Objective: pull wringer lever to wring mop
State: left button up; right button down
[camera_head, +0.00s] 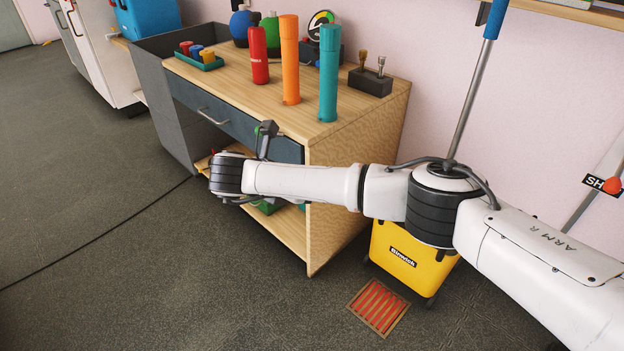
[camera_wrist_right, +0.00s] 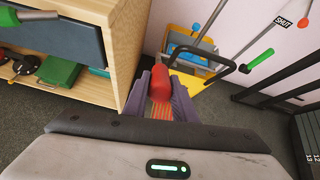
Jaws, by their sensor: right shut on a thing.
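The yellow mop bucket (camera_head: 412,262) stands on the floor right of the workbench, partly behind my right arm. It also shows in the right wrist view (camera_wrist_right: 192,78), with blue parts on top and a black curved bar (camera_wrist_right: 245,68) beside it. The mop's steel pole with a blue grip (camera_head: 494,18) rises behind my arm. A thin rod with a green grip (camera_wrist_right: 257,61) slants up right of the bucket. My right gripper (camera_wrist_right: 160,88) is shut on a red rounded thing (camera_wrist_right: 160,78); I cannot tell what it joins. The head view hides its fingers. My left gripper is not in view.
The wooden workbench (camera_head: 345,155) with shelves stands close to my right wrist. Coloured cylinders, a tray and small items stand on its top. A red floor grate (camera_head: 378,306) lies before the bucket. A red-knobbed lever (camera_head: 612,186) is at the right wall.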

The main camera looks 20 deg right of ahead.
jog(key=shift+w+f, duration=0.1)
jog(key=c, duration=1.5)
grip_release()
jog(key=shift+o, duration=0.2)
pick_arm(q)
jog(key=p, duration=0.1)
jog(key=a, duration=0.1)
jog(key=p, duration=0.1)
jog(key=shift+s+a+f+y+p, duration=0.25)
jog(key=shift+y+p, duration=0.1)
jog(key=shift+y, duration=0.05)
pick_arm(e)
jog(key=v, duration=1)
